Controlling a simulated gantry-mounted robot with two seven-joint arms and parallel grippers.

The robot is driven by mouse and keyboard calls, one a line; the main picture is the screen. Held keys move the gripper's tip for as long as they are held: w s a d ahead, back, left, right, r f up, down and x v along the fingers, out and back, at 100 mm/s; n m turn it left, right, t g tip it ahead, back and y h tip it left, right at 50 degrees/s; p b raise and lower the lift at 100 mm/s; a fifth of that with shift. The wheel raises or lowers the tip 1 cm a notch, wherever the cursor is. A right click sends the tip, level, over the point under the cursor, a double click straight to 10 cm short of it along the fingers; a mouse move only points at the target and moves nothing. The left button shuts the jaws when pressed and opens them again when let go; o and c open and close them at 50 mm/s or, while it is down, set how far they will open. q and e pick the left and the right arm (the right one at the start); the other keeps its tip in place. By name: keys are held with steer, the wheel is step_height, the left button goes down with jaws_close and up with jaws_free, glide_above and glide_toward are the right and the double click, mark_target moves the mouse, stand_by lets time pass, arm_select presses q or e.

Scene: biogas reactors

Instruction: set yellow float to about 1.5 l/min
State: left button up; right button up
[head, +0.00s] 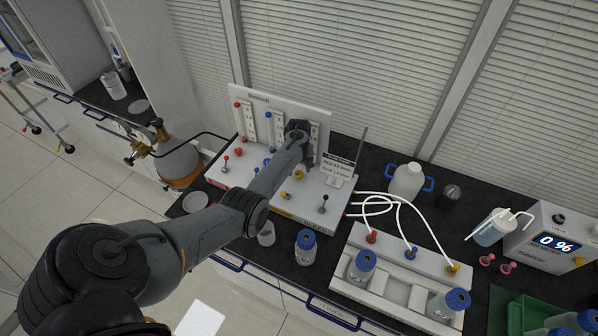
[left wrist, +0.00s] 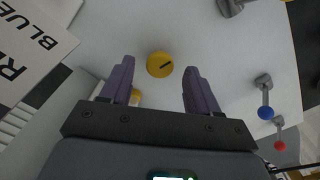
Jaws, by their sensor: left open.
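The white flow panel (head: 262,105) stands on the bench with upright flow tubes on its back board. My left arm reaches across it, and my left gripper (head: 299,138) is at the right part of the board, hiding the tube there. The yellow float is not visible. In the left wrist view my left gripper (left wrist: 158,75) is open and empty. A round yellow knob (left wrist: 160,64) with a dark pointer mark shows between and beyond its fingertips. Another yellow part (left wrist: 135,97) is partly hidden by the left finger. My right gripper is not in view.
A sign (head: 337,167) stands at the panel's right; its words RED and BLUE show in the left wrist view (left wrist: 30,50). Levers with red (head: 225,160), blue and dark tips rise from the base. White tubes (head: 385,205) lead right to a bottle rack (head: 395,270).

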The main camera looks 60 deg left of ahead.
arm_select(q)
steer(key=shift+f, duration=0.8)
steer(key=c, duration=1)
steer(key=shift+r+m+p, duration=0.2)
steer(key=shift+m+p, duration=0.2)
steer(key=shift+p, duration=0.05)
steer(key=shift+c, duration=0.2)
steer(key=shift+m+p, duration=0.3)
steer(key=shift+m, duration=0.1)
steer(key=shift+f, duration=0.15)
steer(key=o, duration=1)
steer(key=shift+o, duration=0.2)
